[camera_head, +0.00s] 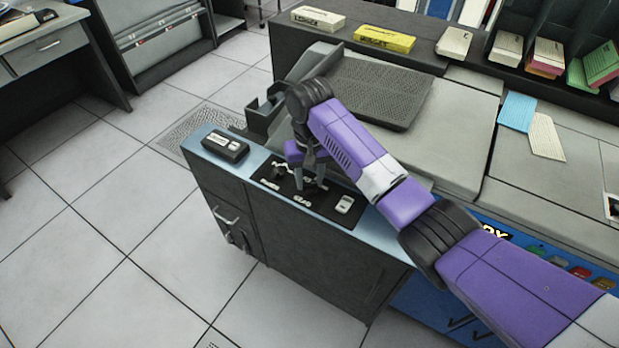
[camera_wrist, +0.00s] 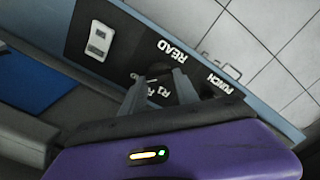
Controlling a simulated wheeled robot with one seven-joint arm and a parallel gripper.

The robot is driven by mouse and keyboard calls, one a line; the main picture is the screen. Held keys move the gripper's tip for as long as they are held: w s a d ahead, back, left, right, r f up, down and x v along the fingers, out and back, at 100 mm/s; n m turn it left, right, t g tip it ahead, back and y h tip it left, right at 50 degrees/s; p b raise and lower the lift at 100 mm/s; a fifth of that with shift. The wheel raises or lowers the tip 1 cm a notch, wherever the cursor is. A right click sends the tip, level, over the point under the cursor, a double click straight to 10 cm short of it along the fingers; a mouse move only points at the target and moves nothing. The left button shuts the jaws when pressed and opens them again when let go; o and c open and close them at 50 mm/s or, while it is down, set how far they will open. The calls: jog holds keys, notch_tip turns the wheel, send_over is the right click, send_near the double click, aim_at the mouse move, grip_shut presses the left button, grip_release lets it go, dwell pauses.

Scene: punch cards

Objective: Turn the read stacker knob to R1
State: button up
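The black knob panel (camera_head: 335,208) is set in the light blue top of the cabinet; it also shows in the wrist view (camera_wrist: 122,60), with white READ, PUNCH and R1 lettering. My gripper (camera_head: 311,180) points down over the middle of the panel. In the wrist view my gripper (camera_wrist: 160,78) has its two fingertips apart, on either side of a dark area beside the R1 lettering. The read knob is dark on dark and mostly hidden by the fingers. I cannot tell its pointing direction or whether a finger touches it. Another dark knob (camera_head: 280,172) stands left of my gripper.
A white switch (camera_head: 344,204) sits at the panel's right end. A black box with a pale label (camera_head: 225,146) lies on the cabinet top to the left. A grey machine with a ribbed tray (camera_head: 375,92) stands behind the panel. The tiled floor in front is clear.

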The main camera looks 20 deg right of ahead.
grip_shut()
jog(key=shift+r+n+p, duration=0.1)
jog(key=shift+n+p, duration=0.2)
jog(key=shift+a+n+p, duration=0.1)
jog(key=shift+n+p, duration=0.65)
jog(key=shift+n, duration=0.15)
jog(key=n+p, duration=0.2)
jog(key=n, duration=0.2)
jog(key=shift+a+p, duration=0.1)
jog(key=shift+p, duration=0.2)
jog(key=n+p, duration=0.2)
jog(key=n, duration=0.3)
jog(key=shift+s+n, duration=0.1)
jog(key=shift+n, duration=0.3)
jog(key=n+p, duration=0.1)
jog(key=n, duration=0.4)
jog(key=shift+s+a, duration=0.1)
jog(key=shift+a, duration=0.05)
jog(key=shift+n, duration=0.4)
